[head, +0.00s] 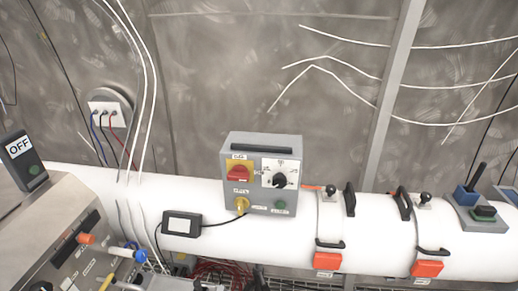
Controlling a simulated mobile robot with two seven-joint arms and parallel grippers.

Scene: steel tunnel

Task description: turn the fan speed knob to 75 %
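The fan speed knob (280,180) looks to be the black knob on a white dial plate, on the right of a grey control box (262,142). The dial marks are too small to read, so I cannot tell its setting. A red switch (238,172) on a yellow plate sits left of it. A yellow knob (242,204) and a green button (281,205) are below. Neither of my grippers is in view.
The white pipe (345,230) carries clamps with black handles and red blocks (327,261). A black adapter (182,224) with a cable lies left of the box. A steel console (50,240) with an OFF sign (19,146) stands at left. White cables hang on the wall.

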